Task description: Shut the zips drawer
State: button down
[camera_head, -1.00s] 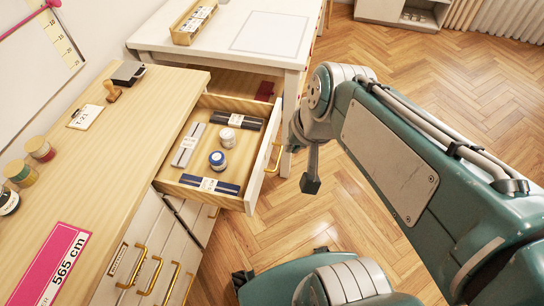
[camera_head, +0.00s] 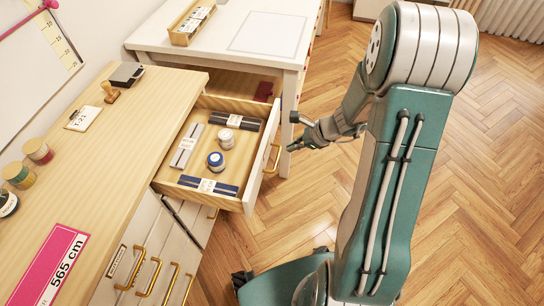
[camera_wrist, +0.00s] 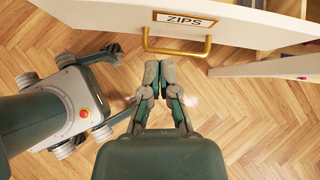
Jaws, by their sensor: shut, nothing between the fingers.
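The zips drawer (camera_head: 255,176) stands open, pulled out from the wooden cabinet. It holds dark and grey boxes and two small round containers. Its front carries a brass handle (camera_head: 273,158). In the wrist view the drawer front (camera_wrist: 110,18) has a label reading ZIPS (camera_wrist: 185,19), with the brass handle below it. My gripper (camera_head: 292,145) is just right of the drawer front, near the handle. In the wrist view my gripper (camera_wrist: 160,68) is shut and empty, its fingertips close to the handle. I cannot tell whether they touch it.
The wooden cabinet top (camera_head: 120,130) holds jars, a stamp and a pink sign. More handled drawers (camera_head: 150,275) sit below. A white table (camera_head: 215,50) stands behind the open drawer, its leg close to my gripper. The wooden floor (camera_head: 490,180) at right is clear.

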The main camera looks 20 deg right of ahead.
aim_at(265, 161)
jog(key=w+a+f, duration=0.1)
jog(key=f, duration=0.2)
jog(key=w+a+f+m, duration=0.1)
jog(key=a+f, duration=0.1)
jog(key=f, duration=0.1)
jog(key=w+a+f+m, duration=0.1)
jog(key=w+a+f, duration=0.1)
jog(key=f, duration=0.1)
jog(key=shift+f+t, duration=0.3)
jog(key=shift+f, duration=0.1)
jog(key=shift+w, duration=0.1)
jog(key=w+a, duration=0.4)
jog(key=a, duration=0.4)
jog(key=w+a, duration=0.5)
jog(key=a, duration=0.3)
jog(key=w+a, duration=0.5)
jog(key=a, duration=0.3)
jog(key=shift+a, duration=0.4)
jog(key=shift+w+a+r, duration=0.1)
jog(key=shift+w+a, duration=0.1)
jog(key=shift+w, duration=0.05)
